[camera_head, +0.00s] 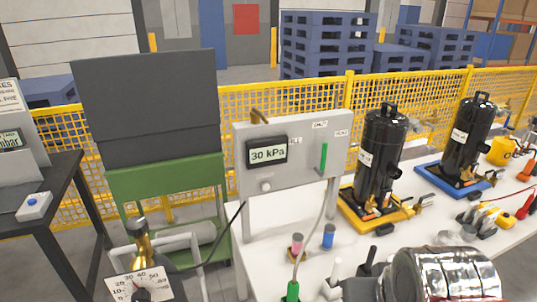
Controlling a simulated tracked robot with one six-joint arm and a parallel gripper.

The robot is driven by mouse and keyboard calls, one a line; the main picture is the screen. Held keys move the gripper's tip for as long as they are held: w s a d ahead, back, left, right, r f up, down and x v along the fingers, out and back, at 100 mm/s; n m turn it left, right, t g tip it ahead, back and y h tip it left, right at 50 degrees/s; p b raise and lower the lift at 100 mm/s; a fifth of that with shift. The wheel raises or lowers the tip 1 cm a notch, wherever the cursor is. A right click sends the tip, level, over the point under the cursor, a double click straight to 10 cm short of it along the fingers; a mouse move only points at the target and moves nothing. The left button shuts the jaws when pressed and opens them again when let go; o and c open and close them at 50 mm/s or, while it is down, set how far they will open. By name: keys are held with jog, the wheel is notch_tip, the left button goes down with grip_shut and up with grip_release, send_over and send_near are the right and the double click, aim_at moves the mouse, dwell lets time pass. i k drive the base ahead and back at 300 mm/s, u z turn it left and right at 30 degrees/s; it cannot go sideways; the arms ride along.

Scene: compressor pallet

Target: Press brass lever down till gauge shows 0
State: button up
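The grey gauge panel (308,150) stands on two legs at the bench. Its display (267,153) reads 30 kPa. A short brass-coloured lever (257,117) sticks up at a tilt from the panel's top edge, left of its middle; its pivot is not clear. I cannot make out my gripper in this view, and nothing is seen touching the brass lever.
Two black compressors (381,160) (469,138) stand on yellow and blue bases on the white bench (268,258). A shiny metal cylinder (445,276) fills the lower right. Red-topped and blue-topped vials (328,237) stand before the panel. A yellow mesh fence (430,92) runs behind.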

aim_at(255, 110)
jog(key=k, duration=1.3)
jog(key=u, duration=0.3)
jog(key=i, duration=0.5)
jog(key=u, duration=0.7)
jog(key=i, duration=0.7)
jog(key=u, duration=0.3)
